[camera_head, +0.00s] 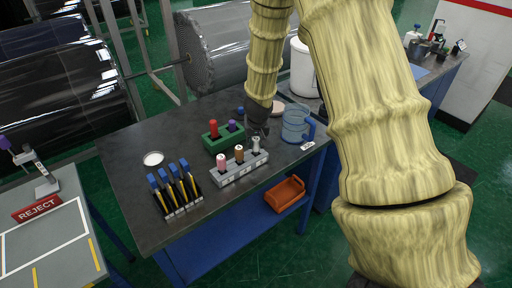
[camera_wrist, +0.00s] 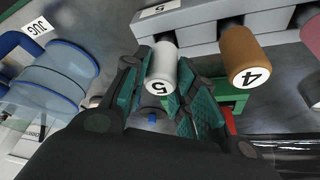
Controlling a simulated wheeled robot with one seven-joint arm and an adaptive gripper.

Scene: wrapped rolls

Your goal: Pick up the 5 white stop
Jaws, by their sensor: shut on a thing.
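The white stop (camera_wrist: 163,65) marked 5 sits between the green-padded fingers of my gripper (camera_wrist: 165,100) in the wrist view. The gripper is shut on it. In the head view, the white stop (camera_head: 256,144) is upright at the right end of the grey block (camera_head: 240,174), directly below my gripper (camera_head: 258,132). I cannot tell whether its base is still seated in the slot. The brown stop (camera_wrist: 243,56) marked 4 stands beside it in the block, with a pink stop (camera_head: 221,162) farther left.
A green block (camera_head: 222,142) with red and purple stops stands behind the grey block. A blue jug (camera_head: 296,124) stands close to the right. An orange bin (camera_head: 286,194) sits below.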

